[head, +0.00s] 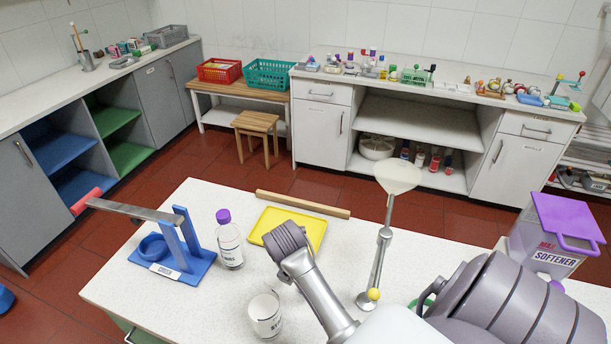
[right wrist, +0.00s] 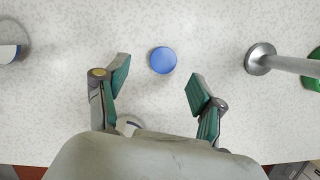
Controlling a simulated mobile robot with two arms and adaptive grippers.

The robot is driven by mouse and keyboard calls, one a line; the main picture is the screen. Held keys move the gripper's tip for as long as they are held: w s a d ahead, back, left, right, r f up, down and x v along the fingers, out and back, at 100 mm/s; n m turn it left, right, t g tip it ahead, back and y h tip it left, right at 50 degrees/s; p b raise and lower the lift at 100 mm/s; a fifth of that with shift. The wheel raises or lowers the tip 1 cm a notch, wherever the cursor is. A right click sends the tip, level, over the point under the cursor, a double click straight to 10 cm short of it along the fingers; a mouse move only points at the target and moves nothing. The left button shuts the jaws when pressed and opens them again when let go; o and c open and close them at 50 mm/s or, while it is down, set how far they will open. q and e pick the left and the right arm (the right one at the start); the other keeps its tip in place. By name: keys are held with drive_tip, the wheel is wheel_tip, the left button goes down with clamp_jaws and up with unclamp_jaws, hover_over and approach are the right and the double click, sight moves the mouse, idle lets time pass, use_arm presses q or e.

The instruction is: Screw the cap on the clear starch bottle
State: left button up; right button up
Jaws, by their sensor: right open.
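The clear starch bottle (head: 265,317) stands upright and uncapped at the front of the table in the head view, its label partly readable. A round blue cap (right wrist: 163,60) lies flat on the table in the right wrist view, apart from my gripper. I cannot make it out in the head view, where my arm covers part of the table. My right gripper (right wrist: 158,90) is open and empty, with the cap just beyond and between its fingertips. Its fingers do not show in the head view. My left gripper is not in view.
A metal stand (head: 367,300) is right of my arm; its base (right wrist: 260,60) is right of the cap. A purple-capped bottle (head: 230,247), a blue holder (head: 180,262), a yellow tray (head: 288,228) and a softener container (head: 556,235) surround the work area.

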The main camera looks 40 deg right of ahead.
drive_tip(key=shift+s+f, duration=0.1)
drive_tip(key=shift+f, duration=0.1)
drive_tip(key=p+x, duration=0.1)
drive_tip(key=x, duration=0.3)
drive_tip(key=shift+s+d+f+p, duration=0.1)
drive_tip(key=shift+s+f+p, duration=0.1)
drive_tip(key=shift+p, duration=0.15)
drive_tip(key=shift+f, duration=0.15)
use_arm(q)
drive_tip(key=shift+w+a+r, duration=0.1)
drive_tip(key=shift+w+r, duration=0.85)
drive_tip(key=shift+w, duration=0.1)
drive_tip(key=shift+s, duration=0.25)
use_arm(e)
drive_tip(key=shift+c, duration=0.3)
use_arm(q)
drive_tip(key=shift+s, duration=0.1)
use_arm(e)
drive_tip(key=c, duration=0.7)
